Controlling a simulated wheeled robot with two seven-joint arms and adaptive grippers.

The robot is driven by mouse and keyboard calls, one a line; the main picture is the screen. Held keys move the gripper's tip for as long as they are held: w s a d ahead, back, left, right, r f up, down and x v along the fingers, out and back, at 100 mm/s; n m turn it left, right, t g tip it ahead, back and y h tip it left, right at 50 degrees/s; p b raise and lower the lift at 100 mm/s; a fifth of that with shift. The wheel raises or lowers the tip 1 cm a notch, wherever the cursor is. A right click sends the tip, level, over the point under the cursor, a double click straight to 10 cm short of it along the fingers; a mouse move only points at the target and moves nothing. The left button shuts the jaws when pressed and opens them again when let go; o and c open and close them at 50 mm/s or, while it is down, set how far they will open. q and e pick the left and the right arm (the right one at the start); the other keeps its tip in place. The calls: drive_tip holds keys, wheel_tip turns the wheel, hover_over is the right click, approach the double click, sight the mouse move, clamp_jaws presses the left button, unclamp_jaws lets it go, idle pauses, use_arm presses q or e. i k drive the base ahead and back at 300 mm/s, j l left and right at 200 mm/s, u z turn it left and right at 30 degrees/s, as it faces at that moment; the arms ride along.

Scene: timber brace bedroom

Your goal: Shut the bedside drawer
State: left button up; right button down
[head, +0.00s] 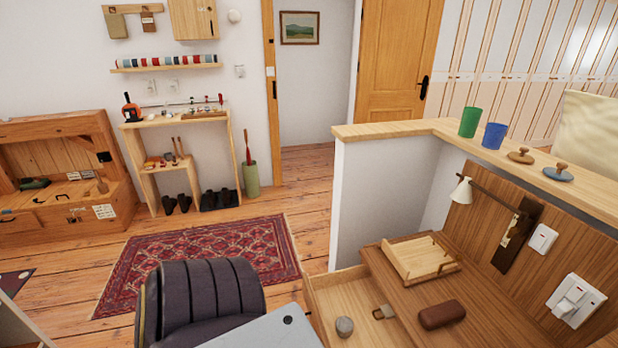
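The bedside drawer (328,286) is pulled out to the left from under the bedside top (400,290), at the bottom of the head view. It is light wood and open at the top. A grey rounded object (344,326) lies in it, and a small object with a metal loop (381,312) lies near the cabinet side. The drawer's near end is cut off by the frame's bottom edge. Neither of my grippers is in view.
A wooden tray (412,271) and a brown case (441,314) rest on the bedside top. A low wall (377,190) stands behind the drawer. A dark padded chair back (207,298) is left of the drawer. Open floor and a red rug (200,257) lie beyond.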

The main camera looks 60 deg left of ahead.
sight(353, 292)
drive_tip(key=j+u, duration=0.1)
drive_tip(key=u, duration=0.3)
drive_tip(key=j+u, duration=0.15)
drive_tip(key=u, duration=0.2)
drive_tip(key=j+u, duration=0.15)
drive_tip(key=u, duration=0.25)
drive_tip(key=j+u, duration=0.1)
drive_tip(key=u, duration=0.3)
